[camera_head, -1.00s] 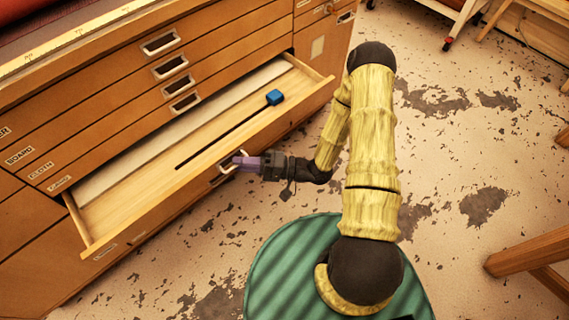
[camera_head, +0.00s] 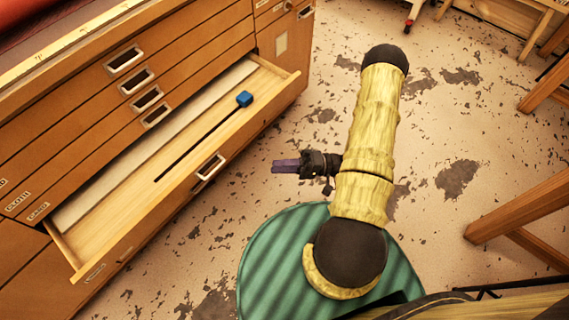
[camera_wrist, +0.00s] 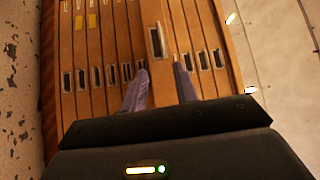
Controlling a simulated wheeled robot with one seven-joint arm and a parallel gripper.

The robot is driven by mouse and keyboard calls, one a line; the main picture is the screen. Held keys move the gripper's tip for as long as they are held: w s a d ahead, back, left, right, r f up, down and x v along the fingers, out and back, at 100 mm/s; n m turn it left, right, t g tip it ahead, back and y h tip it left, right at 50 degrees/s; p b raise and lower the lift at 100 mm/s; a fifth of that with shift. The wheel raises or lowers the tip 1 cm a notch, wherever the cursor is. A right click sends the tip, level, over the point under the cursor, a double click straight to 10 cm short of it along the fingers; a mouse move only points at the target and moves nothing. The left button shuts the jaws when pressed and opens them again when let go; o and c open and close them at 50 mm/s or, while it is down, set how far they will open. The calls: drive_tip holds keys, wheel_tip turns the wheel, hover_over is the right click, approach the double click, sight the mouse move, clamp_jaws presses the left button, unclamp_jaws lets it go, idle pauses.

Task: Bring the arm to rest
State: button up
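My arm (camera_head: 366,135) stands over my green base, with its upper part bent and its lower part hidden beneath it. My gripper (camera_head: 273,166) points left toward the cabinet, its purple fingers apart from the open drawer's handle (camera_head: 209,167) with a clear gap. In the wrist view the two fingers (camera_wrist: 160,78) are spread with nothing held between them, and a drawer handle (camera_wrist: 155,40) shows beyond them.
The wooden cabinet (camera_head: 190,40) has one drawer (camera_head: 130,200) pulled open, holding a blue block (camera_head: 244,99) and a long dark strip. A wooden stool or table leg (camera_head: 515,210) stands at the right. Speckled floor lies clear between.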

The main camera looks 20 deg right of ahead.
drive_tip(key=shift+d, duration=0.35)
idle(0.3)
